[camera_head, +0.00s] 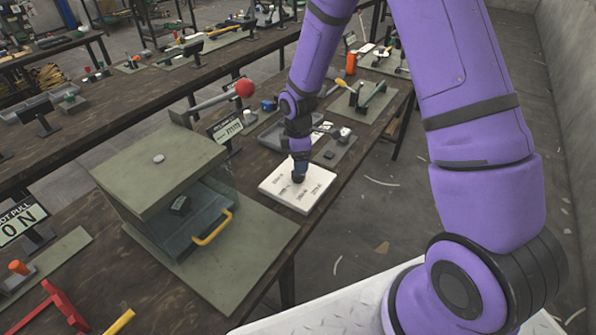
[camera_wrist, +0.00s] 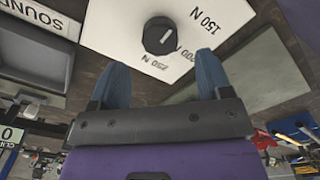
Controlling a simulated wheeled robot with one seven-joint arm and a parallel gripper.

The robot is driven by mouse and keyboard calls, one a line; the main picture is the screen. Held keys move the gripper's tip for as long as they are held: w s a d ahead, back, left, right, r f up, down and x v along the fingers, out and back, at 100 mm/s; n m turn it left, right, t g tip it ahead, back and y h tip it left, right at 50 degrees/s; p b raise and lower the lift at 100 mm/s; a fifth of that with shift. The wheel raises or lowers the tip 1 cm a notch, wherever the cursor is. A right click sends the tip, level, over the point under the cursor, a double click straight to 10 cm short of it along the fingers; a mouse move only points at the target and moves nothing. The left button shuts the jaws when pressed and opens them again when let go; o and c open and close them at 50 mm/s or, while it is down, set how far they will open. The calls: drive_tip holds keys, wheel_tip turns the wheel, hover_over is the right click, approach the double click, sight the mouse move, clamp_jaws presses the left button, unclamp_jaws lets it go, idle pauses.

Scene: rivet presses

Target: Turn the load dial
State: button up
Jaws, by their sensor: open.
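The load dial is a round black knob (camera_wrist: 159,36) with a white mark, on a white plate (camera_wrist: 115,30) printed with 150 N, 200 N and 250 N. The plate (camera_head: 277,187) lies on the workbench in the head view. My gripper (camera_wrist: 160,78) has two blue fingers, spread apart with nothing between them. In the wrist view the knob lies just beyond the fingertips, roughly centred between them. In the head view my gripper (camera_head: 299,168) is low over the plate and mostly hides the knob. Whether a finger touches the knob cannot be told.
A green press box (camera_head: 160,165) with a yellow handle (camera_head: 212,228) stands left of the plate. A lever with a red ball (camera_head: 245,88) rises behind it. A grey tray (camera_wrist: 35,55) and a sign (camera_wrist: 40,14) are near my gripper. The floor at right is open.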

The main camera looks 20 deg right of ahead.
sight(298, 176)
drive_tip(key=shift+f, duration=2.7)
drive_tip(key=c, duration=0.9)
